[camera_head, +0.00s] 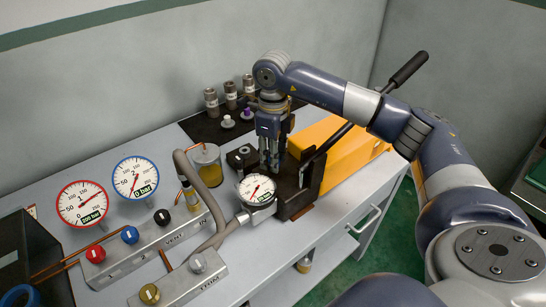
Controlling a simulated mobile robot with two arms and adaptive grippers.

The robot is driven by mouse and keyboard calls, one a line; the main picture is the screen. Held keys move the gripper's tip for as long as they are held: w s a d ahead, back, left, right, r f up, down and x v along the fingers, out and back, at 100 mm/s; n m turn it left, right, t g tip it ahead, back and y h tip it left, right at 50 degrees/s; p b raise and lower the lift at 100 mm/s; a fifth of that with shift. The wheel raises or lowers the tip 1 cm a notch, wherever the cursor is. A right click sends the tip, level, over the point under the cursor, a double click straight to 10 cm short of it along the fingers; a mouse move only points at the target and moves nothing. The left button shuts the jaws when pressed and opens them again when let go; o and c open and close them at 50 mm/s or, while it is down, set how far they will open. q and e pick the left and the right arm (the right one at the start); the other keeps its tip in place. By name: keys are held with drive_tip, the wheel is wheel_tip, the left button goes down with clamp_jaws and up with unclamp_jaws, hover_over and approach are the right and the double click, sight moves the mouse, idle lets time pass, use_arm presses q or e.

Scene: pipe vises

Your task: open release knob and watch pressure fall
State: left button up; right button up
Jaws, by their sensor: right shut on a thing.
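My right gripper (270,166) points straight down at the black hand pump (302,190). It is shut on what seems to be the release knob, which the fingers mostly hide. A round white pressure gauge (256,190) sits at the pump's front left on a grey fitting. Its needle points to the upper right; the value is too small to read. The pump's long lever (365,115) slants up to the right, behind my right arm. My left gripper is not in view.
A red-rimmed gauge (82,204) and blue-rimmed gauge (135,177) stand over a grey valve block (150,250) with coloured knobs. A thick hose (215,215) runs to the pump. A jar of yellow liquid (207,165) and yellow tank (345,150) stand near. Metal fittings (230,100) line the back.

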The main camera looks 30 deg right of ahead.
idle(0.4)
drive_tip(key=o, duration=1.1)
drive_tip(key=shift+c, duration=0.2)
wheel_tip(320, 180, up, 12)
